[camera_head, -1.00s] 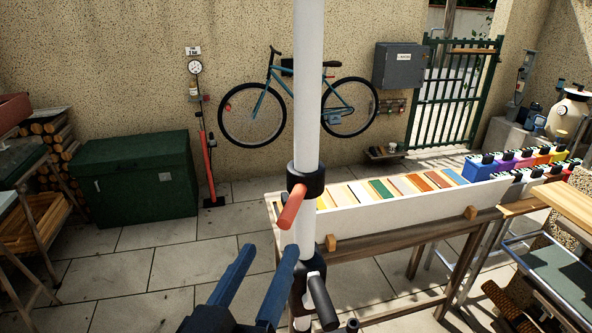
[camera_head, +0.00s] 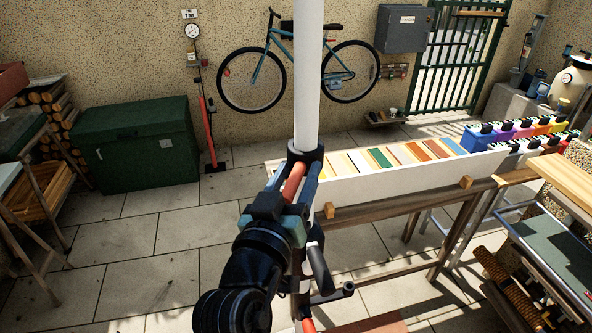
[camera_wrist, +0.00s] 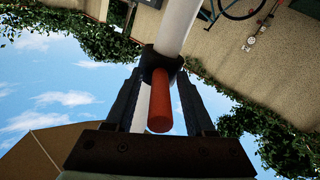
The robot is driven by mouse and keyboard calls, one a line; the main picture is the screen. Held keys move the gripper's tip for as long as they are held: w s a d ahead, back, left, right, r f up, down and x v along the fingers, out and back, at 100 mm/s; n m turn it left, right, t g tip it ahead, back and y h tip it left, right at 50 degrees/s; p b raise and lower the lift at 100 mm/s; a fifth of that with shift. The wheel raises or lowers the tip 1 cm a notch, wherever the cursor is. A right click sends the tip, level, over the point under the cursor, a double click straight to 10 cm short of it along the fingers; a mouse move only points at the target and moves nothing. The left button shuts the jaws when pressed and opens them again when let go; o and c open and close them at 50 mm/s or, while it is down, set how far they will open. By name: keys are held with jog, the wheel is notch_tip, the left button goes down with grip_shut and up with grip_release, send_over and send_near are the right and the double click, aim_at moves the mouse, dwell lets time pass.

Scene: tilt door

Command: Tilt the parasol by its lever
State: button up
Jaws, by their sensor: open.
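The white parasol pole (camera_head: 307,80) stands upright in front of me in the head view, its top out of frame. A black collar (camera_head: 306,154) sits around it, and the orange-red lever (camera_head: 293,181) sticks out from the collar towards me. My gripper (camera_head: 299,170) is at the lever, with one finger on each side of it. In the wrist view the lever (camera_wrist: 160,108) lies between the two open fingers, below the collar (camera_wrist: 157,62). Gaps show on both sides of the lever there, so the jaws are not closed on it.
Dark handles (camera_head: 318,268) stick out lower on the pole, close beside my gripper. A bench with a white sample board (camera_head: 400,185) stands behind and right. A green box (camera_head: 137,158) stands by the wall at left. Paved floor (camera_head: 160,255) is clear at left.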

grip_shut()
jog(key=shift+r, duration=0.2)
dwell(1.2)
